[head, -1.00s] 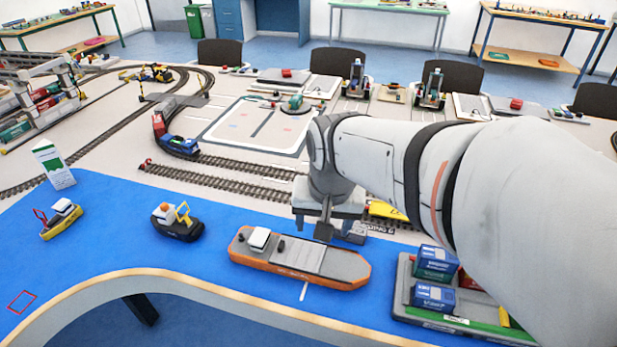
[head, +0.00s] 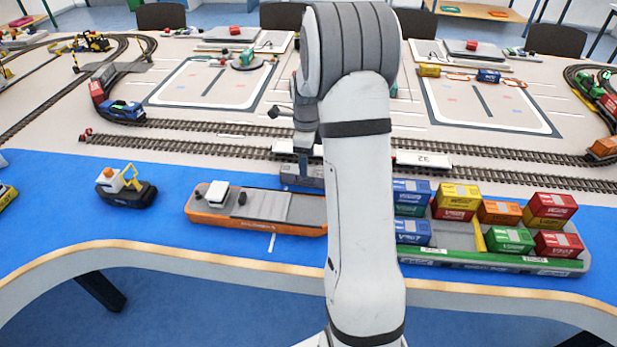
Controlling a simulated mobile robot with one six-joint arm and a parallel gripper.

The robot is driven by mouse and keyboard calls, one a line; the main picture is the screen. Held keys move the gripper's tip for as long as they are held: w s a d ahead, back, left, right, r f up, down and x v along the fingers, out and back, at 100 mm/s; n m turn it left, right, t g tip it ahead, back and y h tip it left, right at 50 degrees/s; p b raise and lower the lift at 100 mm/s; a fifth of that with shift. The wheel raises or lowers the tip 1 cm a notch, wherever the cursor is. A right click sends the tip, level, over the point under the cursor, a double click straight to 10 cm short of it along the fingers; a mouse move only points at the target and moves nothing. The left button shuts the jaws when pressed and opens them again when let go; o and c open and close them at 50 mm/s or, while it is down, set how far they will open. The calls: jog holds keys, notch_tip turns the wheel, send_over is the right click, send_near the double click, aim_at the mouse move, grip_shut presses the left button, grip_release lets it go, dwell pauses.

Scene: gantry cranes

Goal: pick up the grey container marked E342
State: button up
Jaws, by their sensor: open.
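A grey container (head: 292,180), most likely the one marked E342, lies on the blue surface just behind the orange ship. Its marking cannot be read and its right part is hidden by my arm. My gripper (head: 305,168) points down at the grey container, at its top or just above it. The jaws are open, but only one finger shows clearly and my arm hides the rest. I cannot tell whether the fingers are around the container or touch it.
The orange ship (head: 256,220) lies in front of the grey container. A grey and green barge (head: 470,262) with several coloured containers is to the right. A white wagon (head: 422,159) stands on rails behind. A tug (head: 122,190) floats to the left, with clear blue between.

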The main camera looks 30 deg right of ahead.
notch_tip(320, 180, down, 6)
jog(key=shift+w+d, duration=0.1)
jog(key=shift+w, duration=0.05)
jog(key=shift+c, duration=0.4)
jog(key=c, duration=1.1)
